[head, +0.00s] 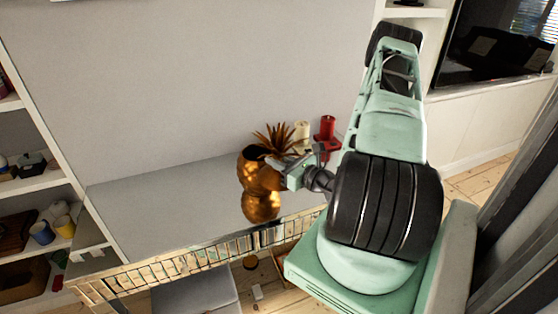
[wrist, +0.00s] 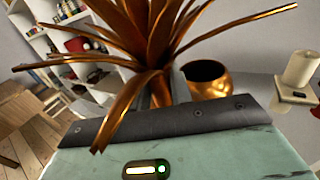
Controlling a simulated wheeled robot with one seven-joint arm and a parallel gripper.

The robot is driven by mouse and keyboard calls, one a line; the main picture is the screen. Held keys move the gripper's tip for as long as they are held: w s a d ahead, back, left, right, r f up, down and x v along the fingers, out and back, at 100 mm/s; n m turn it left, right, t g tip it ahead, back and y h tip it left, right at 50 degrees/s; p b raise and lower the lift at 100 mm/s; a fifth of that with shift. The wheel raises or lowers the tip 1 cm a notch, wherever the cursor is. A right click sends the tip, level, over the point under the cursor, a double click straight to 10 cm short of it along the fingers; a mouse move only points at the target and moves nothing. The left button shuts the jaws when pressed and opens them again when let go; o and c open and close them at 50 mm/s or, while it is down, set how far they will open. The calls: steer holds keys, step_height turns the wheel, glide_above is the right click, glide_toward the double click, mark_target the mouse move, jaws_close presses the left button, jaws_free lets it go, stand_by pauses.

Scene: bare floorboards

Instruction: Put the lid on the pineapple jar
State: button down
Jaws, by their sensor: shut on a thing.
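The pineapple jar (head: 256,182) is a shiny gold, rounded pot standing upright on the grey table. Its dark open mouth shows at the top in the head view, and the jar (wrist: 209,84) also shows in the wrist view behind and right of the leaves. The lid (head: 276,140) is a crown of spiky copper-gold leaves; it fills the upper left of the wrist view (wrist: 150,35). My gripper (head: 279,167) is shut on the lid's stem and holds it beside the jar's mouth, which stays uncovered. The lid's underside is hidden.
A cream candle (head: 301,131) and a red candle (head: 327,127) stand behind and right of the jar. The table (head: 160,205) is clear to the left. Shelves (head: 35,185) with crockery stand at the left; a wall rises behind.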

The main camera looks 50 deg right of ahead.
steer(key=w+d+f, duration=0.1)
steer(key=w+d, duration=0.4)
steer(key=w, duration=0.3)
steer(key=w+d+f+b, duration=0.1)
steer(key=w+d, duration=0.4)
steer(key=w, duration=0.3)
stand_by(0.8)
steer(key=shift+w+f, duration=0.1)
steer(key=shift+f, duration=0.4)
stand_by(1.4)
stand_by(0.4)
steer(key=c, duration=0.7)
jaws_free()
steer(key=shift+a, duration=0.1)
steer(key=s+a+p, duration=0.1)
steer(key=s+a, duration=0.4)
steer(key=s, duration=0.3)
steer(key=shift+s, duration=0.3)
stand_by(0.3)
